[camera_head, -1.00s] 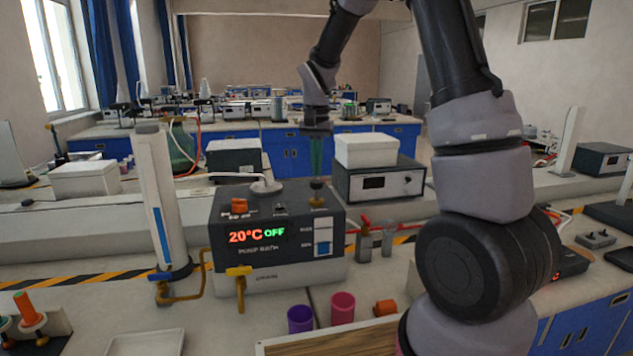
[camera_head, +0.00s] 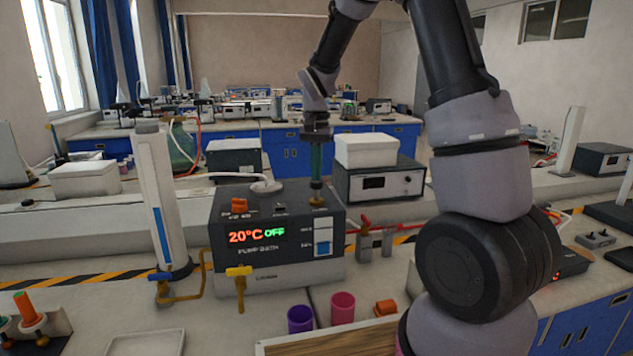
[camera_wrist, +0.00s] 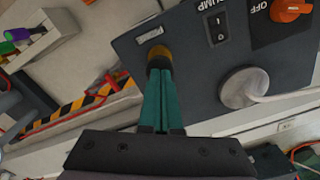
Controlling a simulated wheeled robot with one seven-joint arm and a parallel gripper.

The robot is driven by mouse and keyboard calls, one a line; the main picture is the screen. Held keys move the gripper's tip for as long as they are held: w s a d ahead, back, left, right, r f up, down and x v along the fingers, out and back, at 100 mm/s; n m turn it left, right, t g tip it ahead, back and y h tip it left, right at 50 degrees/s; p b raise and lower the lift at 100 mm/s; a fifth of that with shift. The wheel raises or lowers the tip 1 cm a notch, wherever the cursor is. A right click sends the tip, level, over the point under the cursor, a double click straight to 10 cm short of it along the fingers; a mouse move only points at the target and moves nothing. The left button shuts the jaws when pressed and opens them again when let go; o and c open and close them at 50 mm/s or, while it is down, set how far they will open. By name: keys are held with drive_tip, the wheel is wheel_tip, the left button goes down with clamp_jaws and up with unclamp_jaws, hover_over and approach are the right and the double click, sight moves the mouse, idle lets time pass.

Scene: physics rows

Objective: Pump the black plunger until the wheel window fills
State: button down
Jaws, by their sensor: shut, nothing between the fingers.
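My gripper (camera_head: 316,183) has teal fingers, shut together and pointing down at the right part of the top of a dark grey bath unit (camera_head: 230,215). In the wrist view the fingertips (camera_wrist: 158,68) are over a brass-coloured collar (camera_wrist: 160,51) on the unit's top, touching it or very close. The black plunger cannot be made out; the fingers may hide it. The unit's front has a window (camera_head: 323,240) with blue in its lower part. I cannot tell whether this is the wheel window. The display reads 20°C OFF.
A tall white column (camera_head: 160,200) and yellow taps (camera_head: 239,271) stand left of and before the unit. A purple cup (camera_head: 300,319) and a pink cup (camera_head: 342,307) stand in front. A white-topped box (camera_head: 380,183) is behind right.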

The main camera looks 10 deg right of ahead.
drive_tip(key=shift+f, duration=1.15)
drive_tip(key=shift+r, duration=1.85)
drive_tip(key=shift+f, duration=0.2)
drive_tip(key=shift+f, duration=1.65)
drive_tip(key=shift+r, duration=1.85)
drive_tip(key=shift+f, duration=0.1)
